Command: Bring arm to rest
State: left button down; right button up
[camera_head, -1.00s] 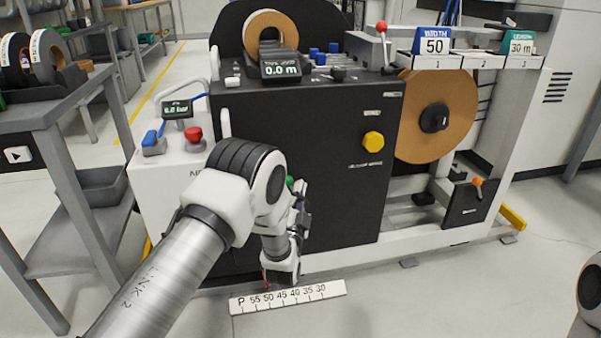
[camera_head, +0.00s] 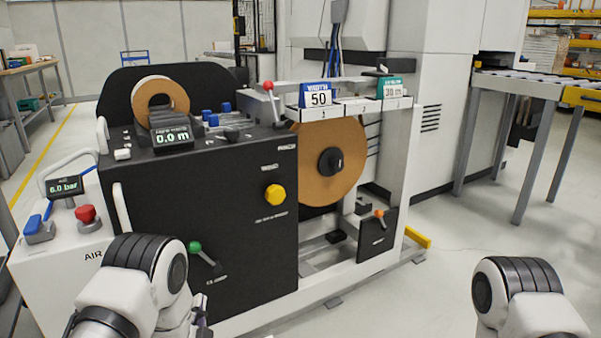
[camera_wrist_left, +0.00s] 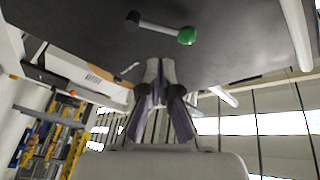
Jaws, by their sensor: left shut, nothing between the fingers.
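My left arm (camera_head: 130,285) is folded low at the bottom left of the head view, in front of the black machine cabinet (camera_head: 230,200). Only a small part of my left gripper (camera_head: 202,309) shows beside it, mostly hidden by the arm. In the left wrist view both fingers of the left gripper (camera_wrist_left: 161,72) are together, with nothing between them. My right arm (camera_head: 525,295) shows at the lower right of the head view; its gripper is out of view.
A green-knobbed lever (camera_head: 196,247) sticks out of the cabinet close to my left arm; its green knob (camera_wrist_left: 187,35) also shows in the wrist view. The air unit (camera_head: 60,260) stands at the left. Open floor (camera_head: 400,300) lies between my arms.

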pick_arm(q)
jog(key=s+f+n+g+h, duration=0.2)
jog(key=s+f+g, duration=0.4)
jog(key=s+f, duration=0.5)
jog(key=s+d+f+n+g+h, duration=0.1)
jog(key=s+f+n+g, duration=0.2)
jog(key=s, duration=0.6)
jog(key=s+d+f+n+g, duration=0.1)
jog(key=s+f+g, duration=0.2)
jog(key=s+g, duration=0.45)
jog(key=s+d+f+n+g+h, duration=0.1)
jog(key=s+f+n+g, duration=0.2)
jog(key=s, duration=0.8)
notch_tip(320, 180, up, 37)
jog(key=w+p, duration=0.1)
jog(key=p, duration=3.6)
jog(key=shift+a+r+m, duration=0.15)
jog(key=shift+a+m, duration=0.05)
jog(key=shift+m, duration=0.1)
jog(key=shift+t, duration=0.25)
